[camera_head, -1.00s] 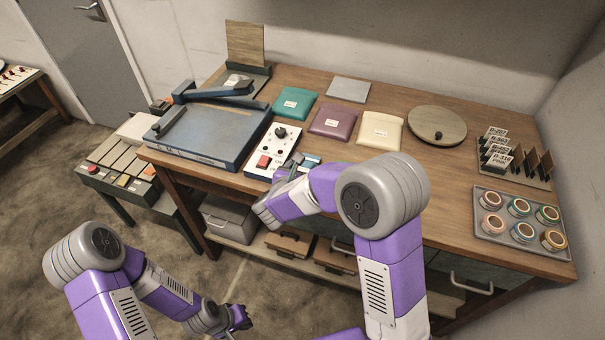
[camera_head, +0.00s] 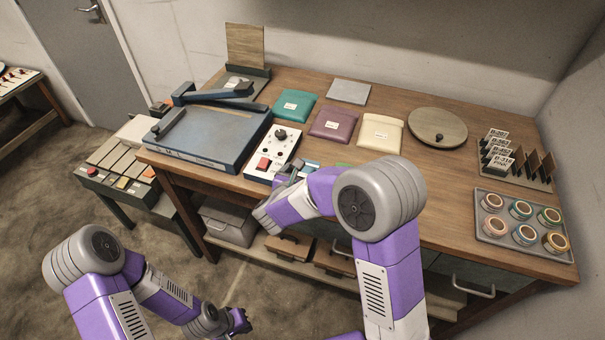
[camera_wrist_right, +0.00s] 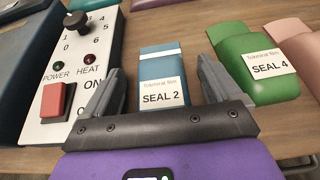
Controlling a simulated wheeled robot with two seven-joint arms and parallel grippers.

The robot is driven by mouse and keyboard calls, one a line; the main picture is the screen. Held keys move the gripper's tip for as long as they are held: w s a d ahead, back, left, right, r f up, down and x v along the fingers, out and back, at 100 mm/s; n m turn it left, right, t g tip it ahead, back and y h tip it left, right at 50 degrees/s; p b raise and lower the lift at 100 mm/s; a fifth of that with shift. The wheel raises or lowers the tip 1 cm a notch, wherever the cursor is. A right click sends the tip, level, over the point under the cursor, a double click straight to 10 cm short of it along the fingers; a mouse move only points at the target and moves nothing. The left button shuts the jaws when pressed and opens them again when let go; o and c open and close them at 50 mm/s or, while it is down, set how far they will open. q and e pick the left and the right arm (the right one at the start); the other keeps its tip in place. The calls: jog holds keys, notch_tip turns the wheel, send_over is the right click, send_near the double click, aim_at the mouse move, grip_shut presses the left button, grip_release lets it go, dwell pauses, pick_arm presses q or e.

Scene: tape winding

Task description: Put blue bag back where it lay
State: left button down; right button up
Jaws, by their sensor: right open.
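The blue bag (camera_wrist_right: 165,72) with a white "SEAL 2" label lies on the wooden table in the right wrist view. It is between the two spread fingers of my right gripper (camera_wrist_right: 160,90), with a gap showing on each side. Its near end is hidden by the gripper body. In the head view my right gripper (camera_head: 288,172) is at the table's front edge, and only a small piece of the blue bag (camera_head: 312,164) shows beside it. My left gripper (camera_head: 238,321) hangs low over the floor, away from the table; its fingers are too small to read.
The control box (camera_wrist_right: 75,75) with a red switch stands close left of the blue bag. A green "SEAL 4" bag (camera_wrist_right: 250,60) lies close to the right, with a pink bag (camera_wrist_right: 297,40) beyond. Teal, purple and cream pouches lie behind. A tape tray (camera_head: 490,238) is far right.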

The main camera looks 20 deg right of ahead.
jog(key=p+v, duration=0.2)
jog(key=v, duration=1)
